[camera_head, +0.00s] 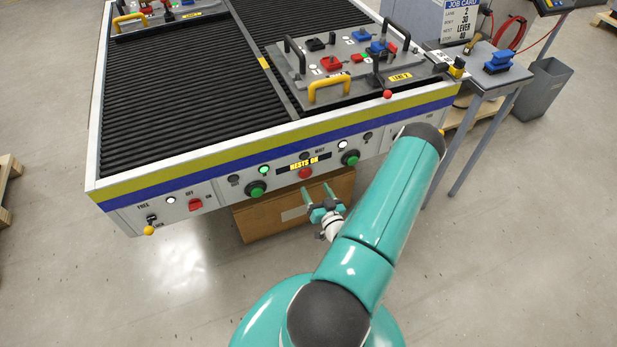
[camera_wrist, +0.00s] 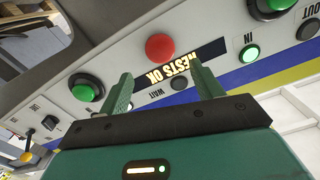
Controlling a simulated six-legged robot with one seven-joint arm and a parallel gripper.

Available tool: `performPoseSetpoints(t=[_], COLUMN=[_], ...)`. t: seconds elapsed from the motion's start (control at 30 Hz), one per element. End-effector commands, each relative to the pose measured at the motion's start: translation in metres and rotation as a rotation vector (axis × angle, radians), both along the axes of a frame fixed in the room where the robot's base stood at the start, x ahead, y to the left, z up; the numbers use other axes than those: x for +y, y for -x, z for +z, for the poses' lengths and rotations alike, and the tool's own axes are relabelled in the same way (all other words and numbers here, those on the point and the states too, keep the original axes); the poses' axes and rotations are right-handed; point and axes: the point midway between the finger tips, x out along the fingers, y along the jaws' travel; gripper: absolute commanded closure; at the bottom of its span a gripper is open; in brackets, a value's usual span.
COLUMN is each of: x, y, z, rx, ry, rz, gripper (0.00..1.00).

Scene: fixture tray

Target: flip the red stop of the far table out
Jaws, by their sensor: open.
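The roller table (camera_head: 145,187) stands ahead of me with a control panel along its near side. A red ball knob (camera_head: 387,94) sits at its near right edge, close to the tray; I cannot tell for sure whether this is the red stop or which way it is set. My gripper (camera_head: 319,193) is open and empty, low in front of the panel and well to the lower left of that knob. In the wrist view its two fingers (camera_wrist: 163,88) are apart, facing the panel, with nothing between them. The red ball knob is not in the wrist view.
The panel has a red button (camera_wrist: 160,47), a green button (camera_wrist: 86,87), a lit green lamp (camera_wrist: 249,53) and a NESTS OK display (camera_head: 297,164). A yellow-handled fixture tray (camera_head: 352,97) rests on the rollers. A cardboard box (camera_head: 262,225) lies below; a side table (camera_head: 487,78) stands right.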

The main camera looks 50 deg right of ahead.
Motion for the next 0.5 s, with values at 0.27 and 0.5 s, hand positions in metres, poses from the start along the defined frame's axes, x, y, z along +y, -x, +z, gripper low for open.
performPoseSetpoints(t=[0.27, 0.5], x=[-0.026, -0.034], y=[-0.045, -0.059], z=[0.0, 0.0], rx=[-0.002, 0.0], ry=[0.0, -0.001], rz=[0.002, 0.0], gripper=[0.34, 0.34])
